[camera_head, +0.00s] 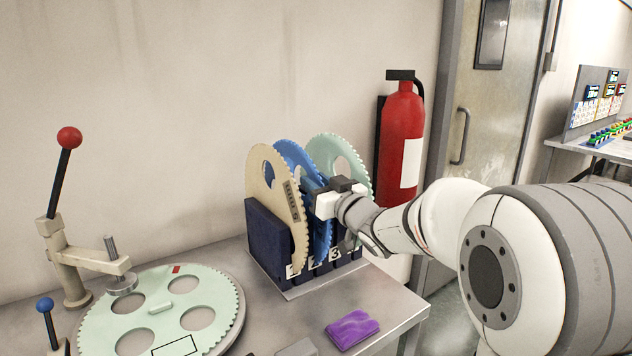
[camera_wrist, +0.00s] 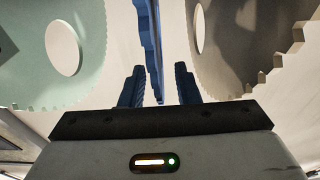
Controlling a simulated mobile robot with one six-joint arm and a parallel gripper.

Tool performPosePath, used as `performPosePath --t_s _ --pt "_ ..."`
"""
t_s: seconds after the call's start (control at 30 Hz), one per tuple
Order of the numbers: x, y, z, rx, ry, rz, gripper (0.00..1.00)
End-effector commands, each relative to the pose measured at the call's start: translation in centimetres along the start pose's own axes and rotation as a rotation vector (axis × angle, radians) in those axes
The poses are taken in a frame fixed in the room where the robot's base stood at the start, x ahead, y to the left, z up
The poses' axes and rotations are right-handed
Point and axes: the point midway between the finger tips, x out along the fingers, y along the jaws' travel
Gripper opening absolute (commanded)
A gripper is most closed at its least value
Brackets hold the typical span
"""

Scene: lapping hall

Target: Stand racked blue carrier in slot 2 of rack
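The blue carrier (camera_head: 287,153) is a toothed disc standing on edge in the dark blue rack (camera_head: 266,236), between a beige carrier (camera_head: 262,167) and a pale green carrier (camera_head: 324,150). Its lower front edge comes down near the numbered labels, but I cannot tell its slot for sure. My gripper (camera_head: 318,196) is at the front edge of the blue carrier and hides part of it. In the wrist view my gripper (camera_wrist: 159,85) is open, with the thin blue carrier (camera_wrist: 149,40) edge-on between its fingers and a gap visible on each side.
A lapping plate (camera_head: 205,319) with a pale green holed carrier and a red-knobbed lever (camera_head: 62,170) stand at the left. A purple cloth (camera_head: 352,328) lies near the table's front edge. A fire extinguisher (camera_head: 401,140) hangs behind the rack.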

Motion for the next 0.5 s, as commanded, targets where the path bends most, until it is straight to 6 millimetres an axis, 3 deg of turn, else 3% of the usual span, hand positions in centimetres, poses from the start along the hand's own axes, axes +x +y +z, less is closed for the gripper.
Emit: performPosePath --t_s 0.3,0.5 --pt "-5.1 0.0 -0.2 -0.002 0.003 0.002 0.29" --pt "-7.2 0.0 -0.2 -0.001 0.004 0.001 0.29"
